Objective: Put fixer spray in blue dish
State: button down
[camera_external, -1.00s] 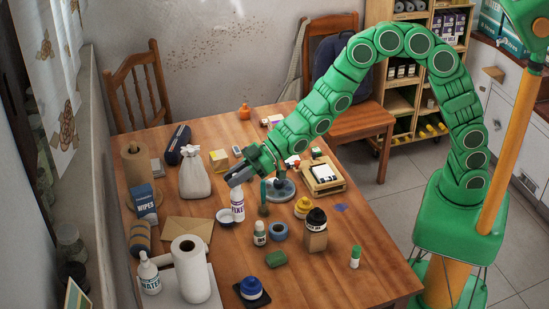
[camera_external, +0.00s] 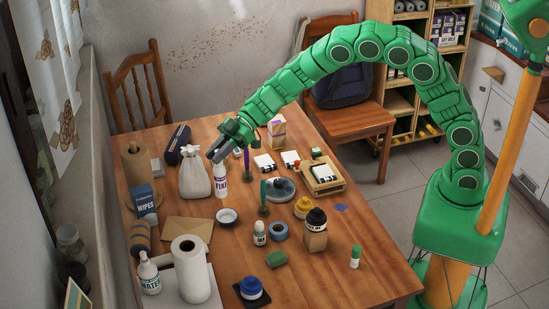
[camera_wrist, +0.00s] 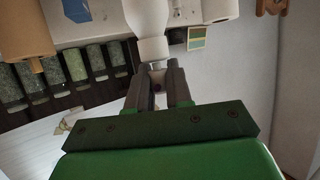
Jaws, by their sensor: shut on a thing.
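The fixer spray (camera_external: 220,181) is a white bottle with a dark-lettered label, upright below my gripper (camera_external: 221,153). My gripper is shut on its top. In the wrist view the white bottle (camera_wrist: 147,15) extends beyond my closed fingers (camera_wrist: 157,85). I cannot tell how high its base is above the table. A small pale bowl with a bluish rim (camera_external: 228,217) stands just in front of and below the bottle in the outside view. A wider grey-blue dish (camera_external: 281,195) lies to the right with something dark on it. I cannot tell for certain which is the blue dish.
A white cloth sack (camera_external: 194,180) stands close left of the bottle. A green upright item (camera_external: 263,198) and a purple one (camera_external: 247,165) stand to the right. A paper roll (camera_external: 190,270) and several bottles are nearer the front. The wooden table (camera_external: 340,265) is clearer at the front right.

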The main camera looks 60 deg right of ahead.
aim_at(223, 181)
jog(key=shift+s+d+f+n+g, duration=0.1)
jog(key=shift+d+f+n+g, duration=0.2)
jog(key=shift+f, duration=0.2)
jog(key=shift+s+d+f+n+g, duration=0.1)
jog(key=shift+d+f+n+g, duration=0.15)
jog(key=shift+f, duration=5.25)
jog(key=c, duration=1)
grip_release()
jog(key=shift+c, duration=0.2)
jog(key=shift+d+r, duration=0.1)
jog(key=shift+r, duration=0.1)
jog(key=v, duration=1.2)
jog(key=shift+f, duration=0.15)
